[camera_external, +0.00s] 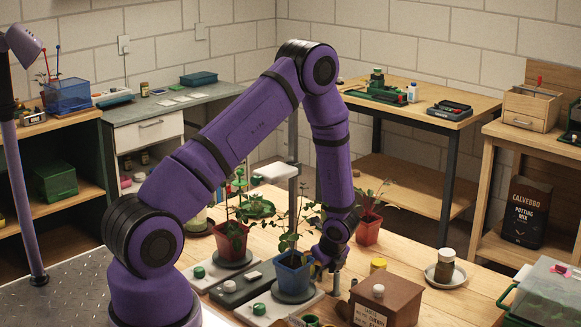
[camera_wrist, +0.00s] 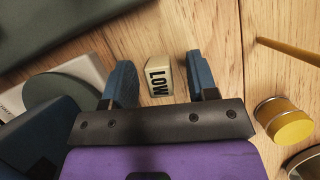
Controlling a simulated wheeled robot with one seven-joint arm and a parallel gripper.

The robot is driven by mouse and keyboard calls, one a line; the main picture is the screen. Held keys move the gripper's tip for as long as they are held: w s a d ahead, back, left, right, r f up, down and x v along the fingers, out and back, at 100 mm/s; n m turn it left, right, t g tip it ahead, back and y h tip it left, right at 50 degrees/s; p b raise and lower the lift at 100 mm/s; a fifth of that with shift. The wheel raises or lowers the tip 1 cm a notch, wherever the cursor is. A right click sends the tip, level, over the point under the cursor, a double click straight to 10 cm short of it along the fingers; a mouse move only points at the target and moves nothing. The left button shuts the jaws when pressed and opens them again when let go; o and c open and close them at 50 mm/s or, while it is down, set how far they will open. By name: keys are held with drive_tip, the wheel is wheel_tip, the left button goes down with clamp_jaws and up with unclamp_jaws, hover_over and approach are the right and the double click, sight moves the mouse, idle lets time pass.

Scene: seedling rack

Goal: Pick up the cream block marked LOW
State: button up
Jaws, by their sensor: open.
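The cream block marked LOW (camera_wrist: 158,77) lies on the wooden table in the wrist view, its dark lettering facing the camera. My gripper (camera_wrist: 163,80) is open, with one blue finger on each side of the block. The block sits between the fingers, nearer the left one; I cannot tell whether either finger touches it. In the external view my gripper (camera_external: 328,262) is low over the table, just right of the blue pot. The block cannot be made out there.
A blue pot (camera_external: 292,274) with a seedling stands close left of my gripper. A yellow-lidded jar (camera_wrist: 284,122) is to the right in the wrist view, with a yellow stick (camera_wrist: 288,50) above. A brown box (camera_external: 386,300) stands in front right. Table between box and saucer (camera_external: 446,279) is clear.

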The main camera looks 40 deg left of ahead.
clamp_jaws()
drive_tip(key=shift+r, duration=0.15)
